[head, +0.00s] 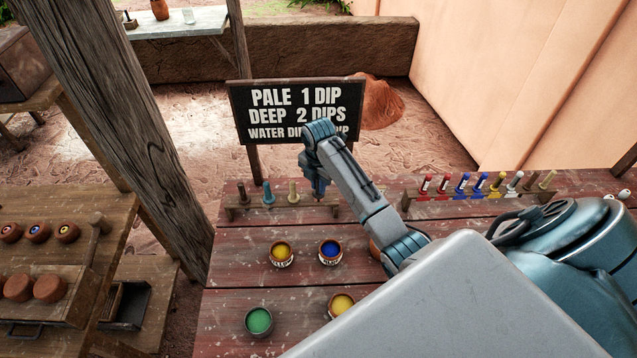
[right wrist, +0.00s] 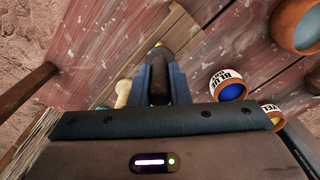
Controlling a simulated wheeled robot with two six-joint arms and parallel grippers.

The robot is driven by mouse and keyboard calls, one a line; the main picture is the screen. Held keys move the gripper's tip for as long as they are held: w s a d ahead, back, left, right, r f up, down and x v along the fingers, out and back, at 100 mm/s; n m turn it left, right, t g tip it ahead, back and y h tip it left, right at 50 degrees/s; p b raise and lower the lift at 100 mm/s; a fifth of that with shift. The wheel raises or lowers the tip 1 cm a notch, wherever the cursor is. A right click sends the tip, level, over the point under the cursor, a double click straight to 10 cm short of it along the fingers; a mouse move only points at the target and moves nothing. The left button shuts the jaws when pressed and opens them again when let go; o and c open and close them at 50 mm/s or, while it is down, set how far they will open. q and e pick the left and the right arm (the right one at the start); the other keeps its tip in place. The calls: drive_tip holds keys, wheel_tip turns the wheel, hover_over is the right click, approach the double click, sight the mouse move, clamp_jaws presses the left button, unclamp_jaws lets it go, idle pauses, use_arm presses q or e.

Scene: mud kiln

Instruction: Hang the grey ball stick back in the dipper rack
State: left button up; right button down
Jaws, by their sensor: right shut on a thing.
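The wooden dipper rack (head: 240,213) stands at the back left of the red table. A dark stick (head: 245,193), a blue-grey stick (head: 268,193) and a cream stick (head: 293,191) stand upright in it. My right gripper (head: 319,188) is at the rack's right end, beside the cream stick. In the right wrist view its blue-grey fingers are shut on a dark stick (right wrist: 158,85), which I take as the grey ball stick. Its ball and lower end are hidden, so I cannot tell whether it sits in a slot. The rack shows beyond the fingers (right wrist: 190,40). My left gripper is not in view.
Open pots of yellow (head: 281,253), blue (head: 330,252) and green (head: 259,321) stand in front of the rack. A second rack (head: 470,193) with coloured-handled tools is at the right. A sign (head: 297,110) stands behind. A wooden post (head: 125,120) is at the left.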

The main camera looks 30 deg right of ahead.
drive_tip(key=shift+f, duration=0.75)
idle(0.3)
drive_tip(key=c, duration=0.8)
unclamp_jaws()
drive_tip(key=shift+r, duration=3.8)
